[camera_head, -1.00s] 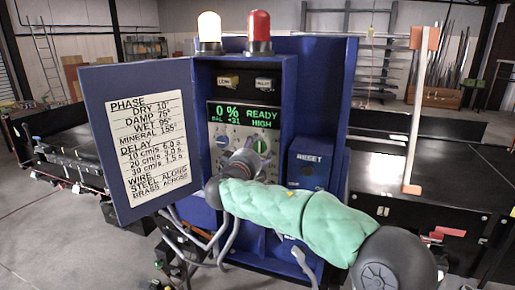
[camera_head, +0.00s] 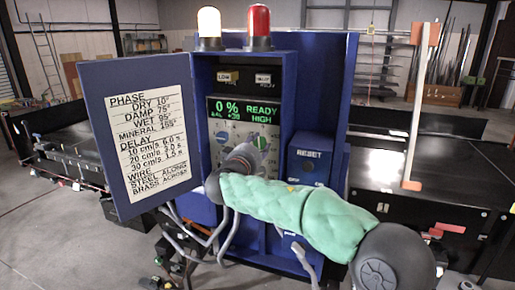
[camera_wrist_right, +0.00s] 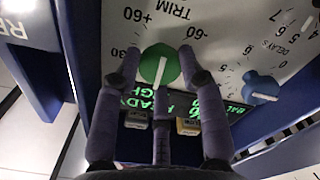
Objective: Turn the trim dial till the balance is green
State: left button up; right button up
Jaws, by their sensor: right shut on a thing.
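The green trim dial (camera_wrist_right: 158,64) sits under the word TRIM in the right wrist view, with a white pointer line across it. My right gripper (camera_wrist_right: 161,60) has one finger on each side of the dial and is shut on it. In the head view my right gripper (camera_head: 241,158) reaches the panel and partly covers the dial (camera_head: 263,143). The display (camera_head: 243,111) reads 0 %, READY, HIGH and BAL with a small plus figure, seemingly in the thirties. Its lettering looks green. My left gripper is out of view.
A blue delay dial (camera_wrist_right: 262,85) sits beside the trim dial. The open cabinet door (camera_head: 140,135) carries a settings sheet at the left. A RESET box (camera_head: 309,162) is at the right. A lit white lamp (camera_head: 209,22) and a red lamp (camera_head: 259,22) stand on top.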

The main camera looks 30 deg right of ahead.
jog(key=n+b, duration=0.2)
jog(key=n, duration=0.1)
jog(key=shift+f, duration=0.2)
jog(key=n+b, duration=0.1)
jog(key=n, duration=0.1)
jog(key=shift+n, duration=0.4)
jog(key=n, duration=0.3)
jog(key=shift+r, duration=0.1)
jog(key=shift+n, duration=2.1)
jog(key=o, duration=1.1)
jog(key=shift+o, duration=0.2)
jog(key=shift+p, duration=0.3)
